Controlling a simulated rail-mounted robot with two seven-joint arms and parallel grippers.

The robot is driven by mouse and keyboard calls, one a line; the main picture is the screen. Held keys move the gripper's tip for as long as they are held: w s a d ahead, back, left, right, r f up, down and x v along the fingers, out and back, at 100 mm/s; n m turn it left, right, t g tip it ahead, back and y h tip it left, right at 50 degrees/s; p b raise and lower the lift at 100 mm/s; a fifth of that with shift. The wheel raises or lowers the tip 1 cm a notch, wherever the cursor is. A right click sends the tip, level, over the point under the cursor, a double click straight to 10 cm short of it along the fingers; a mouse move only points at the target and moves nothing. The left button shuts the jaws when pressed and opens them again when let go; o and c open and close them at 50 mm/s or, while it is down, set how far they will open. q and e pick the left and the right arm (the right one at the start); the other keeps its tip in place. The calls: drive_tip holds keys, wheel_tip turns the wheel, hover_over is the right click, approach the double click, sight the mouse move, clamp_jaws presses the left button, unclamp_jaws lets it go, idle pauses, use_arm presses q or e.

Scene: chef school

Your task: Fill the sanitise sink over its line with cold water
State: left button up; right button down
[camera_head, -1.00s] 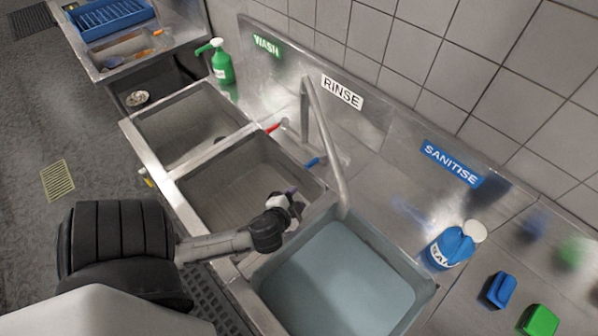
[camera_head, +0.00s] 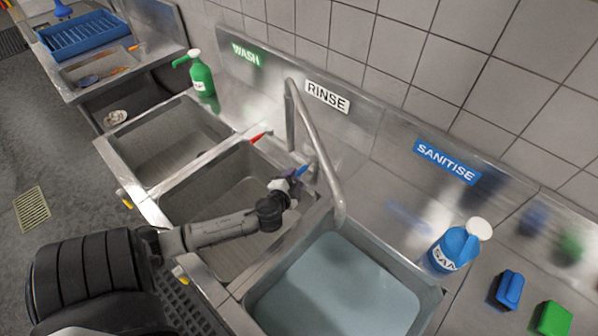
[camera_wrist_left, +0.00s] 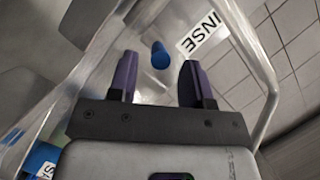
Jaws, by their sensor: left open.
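The sanitise sink (camera_head: 335,285) is at the bottom centre of the head view, below the blue SANITISE sign (camera_head: 446,162), and holds pale blue water. I cannot make out its fill line. The curved tap spout (camera_head: 318,140) ends at this sink's back left corner; no running water shows. The blue cold tap lever (camera_head: 302,170) sticks out beside the spout. My left gripper (camera_head: 292,183) is open over the rinse sink, close to the lever. In the left wrist view, the lever's blue end (camera_wrist_left: 160,55) shows between and beyond the purple fingers (camera_wrist_left: 158,82); contact is not visible. My right gripper is not in view.
A red lever (camera_head: 258,138) is left of the blue one. The rinse sink (camera_head: 220,190) and wash sink (camera_head: 165,140) look empty. A blue bottle (camera_head: 455,247) and blue and green blocks (camera_head: 510,289) stand right of the sanitise sink. A tiled wall rises behind.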

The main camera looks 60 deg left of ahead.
sight(299, 172)
use_arm(q)
drive_tip(key=shift+x, duration=2.25)
drive_tip(key=shift+s, duration=0.1)
drive_tip(key=shift+c, duration=0.3)
clamp_jaws()
